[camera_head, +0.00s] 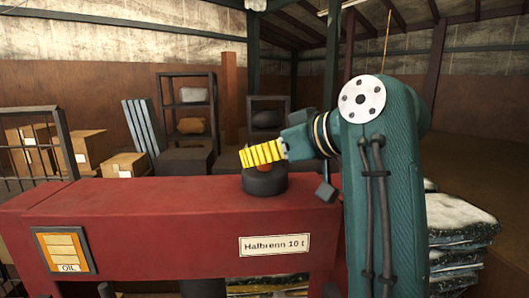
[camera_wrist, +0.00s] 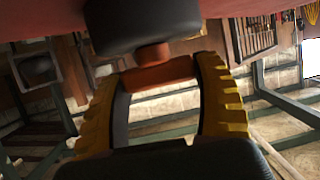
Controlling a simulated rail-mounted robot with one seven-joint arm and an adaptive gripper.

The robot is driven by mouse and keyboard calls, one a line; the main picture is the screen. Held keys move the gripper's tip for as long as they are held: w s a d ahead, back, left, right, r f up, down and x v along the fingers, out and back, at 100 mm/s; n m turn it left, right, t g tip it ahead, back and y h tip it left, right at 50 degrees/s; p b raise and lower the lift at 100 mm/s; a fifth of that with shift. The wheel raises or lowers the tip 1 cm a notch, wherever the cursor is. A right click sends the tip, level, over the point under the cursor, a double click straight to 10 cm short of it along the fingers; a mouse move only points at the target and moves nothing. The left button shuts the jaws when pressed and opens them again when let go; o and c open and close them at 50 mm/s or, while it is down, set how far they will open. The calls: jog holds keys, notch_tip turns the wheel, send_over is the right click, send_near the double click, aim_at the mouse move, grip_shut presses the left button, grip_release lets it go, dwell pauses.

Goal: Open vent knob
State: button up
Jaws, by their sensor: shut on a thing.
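The vent knob is an orange-red crossbar on a short stem (camera_wrist: 157,72), set on a dark rounded base (camera_wrist: 145,25). In the head view the base (camera_head: 264,183) sits on top of the red beam (camera_head: 160,205), and only a little of the orange-red knob (camera_head: 264,168) shows below the fingers. My gripper (camera_head: 260,154) reaches in from the right with its yellow ribbed fingers over the base. In the wrist view the fingers of my gripper (camera_wrist: 160,80) stand on both sides of the crossbar, shut on it. The far finger is hidden in the head view.
The beam carries a "Halbrenn 10 t" label (camera_head: 275,245) and an OIL panel (camera_head: 66,251). Cardboard boxes (camera_head: 85,150) and shelves (camera_head: 190,108) stand behind it. Stacked sacks (camera_head: 460,235) lie at the right. The beam's top left of the base is clear.

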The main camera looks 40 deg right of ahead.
jog(key=shift+n+y, duration=0.3)
jog(key=o, duration=1.2)
jog(key=shift+s, duration=0.1)
jog(key=v, duration=1.2)
